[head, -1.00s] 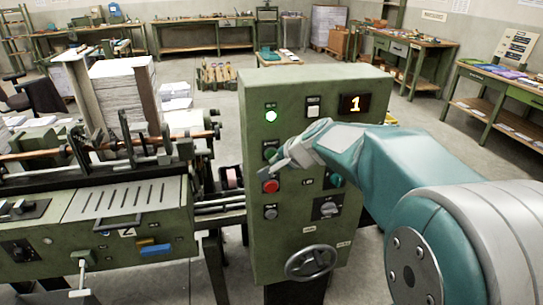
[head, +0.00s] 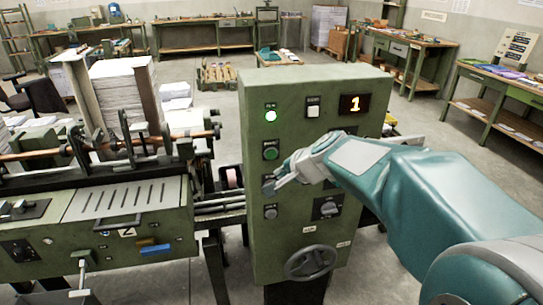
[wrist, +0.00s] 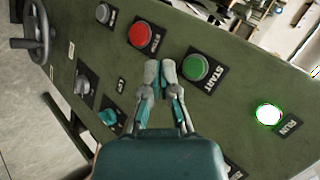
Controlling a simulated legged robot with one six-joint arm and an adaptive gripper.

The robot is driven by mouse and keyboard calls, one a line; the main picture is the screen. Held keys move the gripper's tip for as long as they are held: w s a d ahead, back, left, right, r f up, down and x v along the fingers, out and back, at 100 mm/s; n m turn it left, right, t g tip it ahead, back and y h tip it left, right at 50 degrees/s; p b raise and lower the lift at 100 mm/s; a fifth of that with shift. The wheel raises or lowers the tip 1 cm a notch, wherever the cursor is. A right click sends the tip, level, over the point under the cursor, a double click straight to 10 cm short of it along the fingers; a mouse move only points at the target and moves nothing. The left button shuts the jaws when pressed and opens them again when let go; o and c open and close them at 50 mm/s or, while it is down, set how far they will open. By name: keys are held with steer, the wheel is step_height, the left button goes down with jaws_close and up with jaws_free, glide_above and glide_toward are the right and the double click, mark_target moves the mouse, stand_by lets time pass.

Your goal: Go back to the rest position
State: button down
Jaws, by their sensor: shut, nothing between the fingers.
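My gripper (head: 272,184) is shut and empty in front of the green control panel (head: 338,220) in the head view. Its tips hide the red button there. In the wrist view my gripper (wrist: 160,68) points at the panel, with its tips between the red button (wrist: 142,36) and the green START button (wrist: 199,68). I cannot tell the exact gap to the panel. The green button (head: 271,153) shows above the gripper in the head view. The green RUN lamp (head: 270,116) is lit, and the display (head: 355,104) reads 1.
A handwheel (head: 311,262) sticks out low on the panel. The machine bed (head: 110,205) with its rollers adjoins on the left. Workbenches line the walls, including one at the right (head: 505,95). Open floor lies behind the panel and at the right.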

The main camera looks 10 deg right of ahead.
steer(key=s+f+n+g+h, duration=0.2)
steer(key=s+n, duration=0.9)
steer(key=s, duration=1.4)
steer(key=shift+s+a+f+g+h, duration=0.2)
steer(key=shift+g+h, duration=0.5)
steer(key=shift+h, duration=0.2)
